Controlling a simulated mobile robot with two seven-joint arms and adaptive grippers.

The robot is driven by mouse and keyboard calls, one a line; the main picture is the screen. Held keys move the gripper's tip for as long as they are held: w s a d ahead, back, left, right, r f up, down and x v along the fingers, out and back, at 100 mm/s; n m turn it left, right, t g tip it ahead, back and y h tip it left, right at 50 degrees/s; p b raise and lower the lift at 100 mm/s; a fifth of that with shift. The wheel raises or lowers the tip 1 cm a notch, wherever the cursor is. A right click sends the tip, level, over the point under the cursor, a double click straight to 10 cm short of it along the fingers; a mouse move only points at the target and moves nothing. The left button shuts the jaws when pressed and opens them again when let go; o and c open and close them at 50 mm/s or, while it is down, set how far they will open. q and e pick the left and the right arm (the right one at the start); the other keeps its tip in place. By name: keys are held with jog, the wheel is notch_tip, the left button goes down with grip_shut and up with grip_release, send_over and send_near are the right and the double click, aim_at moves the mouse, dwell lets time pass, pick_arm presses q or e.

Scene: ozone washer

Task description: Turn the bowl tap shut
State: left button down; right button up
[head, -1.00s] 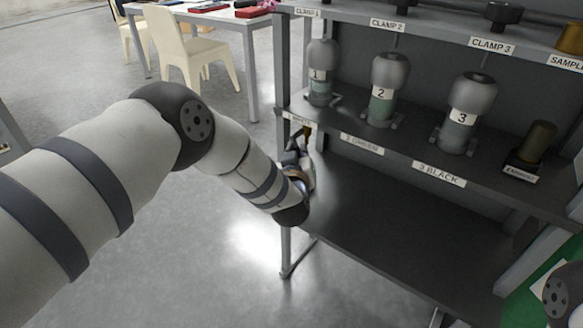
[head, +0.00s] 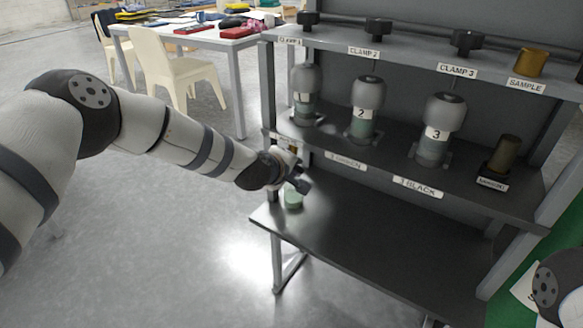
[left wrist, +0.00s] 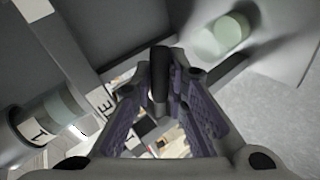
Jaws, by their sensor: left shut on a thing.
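My left gripper (head: 297,178) reaches in under the left end of the bottle shelf, below the label at bottle 1. In the left wrist view its purple-padded fingers (left wrist: 172,85) are closed around a dark, rounded handle (left wrist: 160,80), which looks like the tap. The tap is hardly visible in the head view, hidden by my gripper and the shelf edge. A pale green round bowl (head: 293,196) is just below my gripper; it also shows in the left wrist view (left wrist: 228,33). My right gripper is out of view.
Bottles 1 (head: 305,95), 2 (head: 364,110) and 3 (head: 437,130) stand on the shelf above, with a brown cylinder (head: 506,153) at the right. Black clamp knobs line the top shelf. The dark lower shelf (head: 400,245) is clear right of the bowl.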

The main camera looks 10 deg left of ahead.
pick_arm(q)
jog(key=shift+s+d+r+n+g+h, duration=0.15)
jog(key=shift+r+n+g+h, duration=0.3)
jog(key=shift+n+h, duration=0.45)
jog(key=shift+r+b, duration=0.1)
jog(key=shift+b, duration=0.2)
jog(key=c, duration=1.6)
grip_release()
jog(key=shift+o, duration=0.2)
